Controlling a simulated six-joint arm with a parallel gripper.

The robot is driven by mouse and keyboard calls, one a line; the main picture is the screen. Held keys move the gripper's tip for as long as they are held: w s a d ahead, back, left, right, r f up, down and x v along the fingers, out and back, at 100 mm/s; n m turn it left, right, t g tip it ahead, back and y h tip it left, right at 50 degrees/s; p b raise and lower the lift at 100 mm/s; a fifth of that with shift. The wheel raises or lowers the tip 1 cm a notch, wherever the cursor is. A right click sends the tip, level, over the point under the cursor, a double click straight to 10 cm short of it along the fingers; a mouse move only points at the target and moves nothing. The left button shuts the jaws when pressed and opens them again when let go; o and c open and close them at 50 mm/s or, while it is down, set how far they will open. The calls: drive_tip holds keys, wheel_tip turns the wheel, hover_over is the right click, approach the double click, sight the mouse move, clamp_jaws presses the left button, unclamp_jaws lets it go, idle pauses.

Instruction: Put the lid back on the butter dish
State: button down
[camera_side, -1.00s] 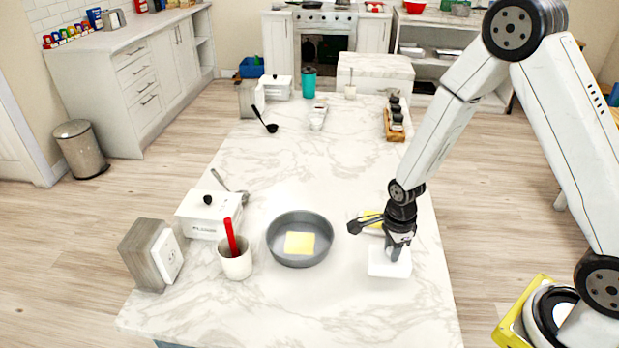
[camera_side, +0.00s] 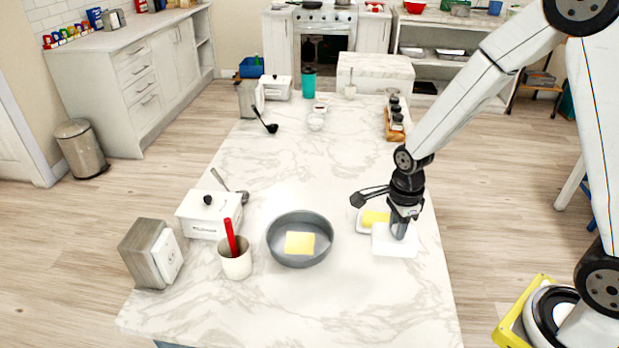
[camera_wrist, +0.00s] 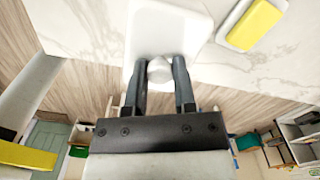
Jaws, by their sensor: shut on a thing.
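The white butter dish lid (camera_side: 394,241) is held by its knob in my gripper (camera_side: 399,234). In the wrist view the two fingers (camera_wrist: 160,75) are shut on the round knob (camera_wrist: 160,71), with the white lid (camera_wrist: 172,28) beyond it. The butter dish base (camera_side: 362,225) is a white tray on the marble counter with a yellow block of butter (camera_side: 376,217) on it. The lid is beside the dish, in front of it in the side view, and covers part of it. The butter also shows in the wrist view (camera_wrist: 254,24). I cannot tell the lid's height above the counter.
A grey pan (camera_side: 299,256) with a yellow square in it stands left of the dish.

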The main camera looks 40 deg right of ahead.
idle(0.4)
drive_tip(key=w+d+f+m, duration=0.1)
drive_tip(key=w+d, duration=0.8)
drive_tip(key=w, duration=0.3)
drive_tip(key=shift+w+d+f, duration=0.15)
drive_tip(key=shift+w+d, duration=0.15)
drive_tip(key=shift+d, duration=0.05)
drive_tip(key=shift+f, duration=0.4)
drive_tip(key=shift+f, duration=3)
drive_tip(key=shift+f, duration=0.15)
unclamp_jaws()
